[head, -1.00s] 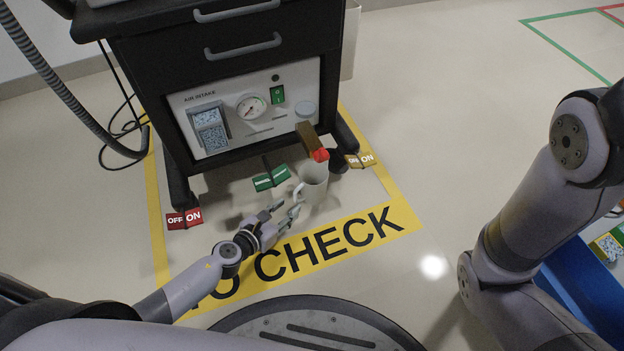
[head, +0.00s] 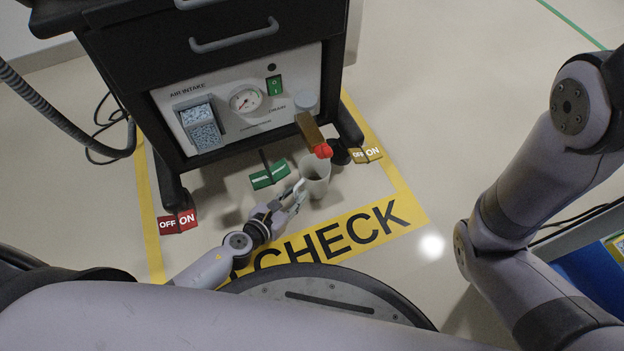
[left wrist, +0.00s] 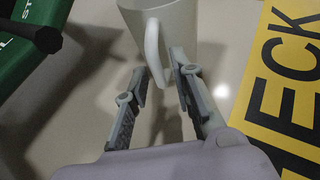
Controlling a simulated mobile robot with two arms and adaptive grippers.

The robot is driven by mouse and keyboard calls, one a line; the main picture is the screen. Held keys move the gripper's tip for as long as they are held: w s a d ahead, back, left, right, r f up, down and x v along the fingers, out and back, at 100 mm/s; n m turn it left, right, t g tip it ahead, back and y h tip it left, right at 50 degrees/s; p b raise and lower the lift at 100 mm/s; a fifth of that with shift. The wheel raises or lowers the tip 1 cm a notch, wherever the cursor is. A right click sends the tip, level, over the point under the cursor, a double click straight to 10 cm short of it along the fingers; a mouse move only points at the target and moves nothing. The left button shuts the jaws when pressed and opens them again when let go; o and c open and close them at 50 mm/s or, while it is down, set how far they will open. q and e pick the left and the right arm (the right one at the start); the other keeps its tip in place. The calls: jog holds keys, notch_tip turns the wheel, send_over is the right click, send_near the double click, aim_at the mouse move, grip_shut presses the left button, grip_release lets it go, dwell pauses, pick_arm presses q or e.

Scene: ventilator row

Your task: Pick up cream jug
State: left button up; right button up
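The cream jug (head: 318,178), an off-white mug-like vessel, stands upright on the floor in front of the black machine cart. Its handle (left wrist: 153,50) points toward my left gripper in the left wrist view; the jug's upper part is cut off there. My left gripper (head: 296,191) is low beside the jug. In the left wrist view its fingers (left wrist: 160,68) are parted, one on either side of the handle, with a visible gap. I cannot tell whether either finger touches it. My right arm shows at the right of the head view, but its gripper does not.
A brown bar with a red tip (head: 317,138) sticks out from the cart (head: 220,75) just above the jug. Yellow floor marking (head: 340,232) borders the spot.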

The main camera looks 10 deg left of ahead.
pick_arm(q)
grip_shut()
jog(key=shift+a+r, duration=0.1)
jog(key=shift+r, duration=0.05)
dwell(0.6)
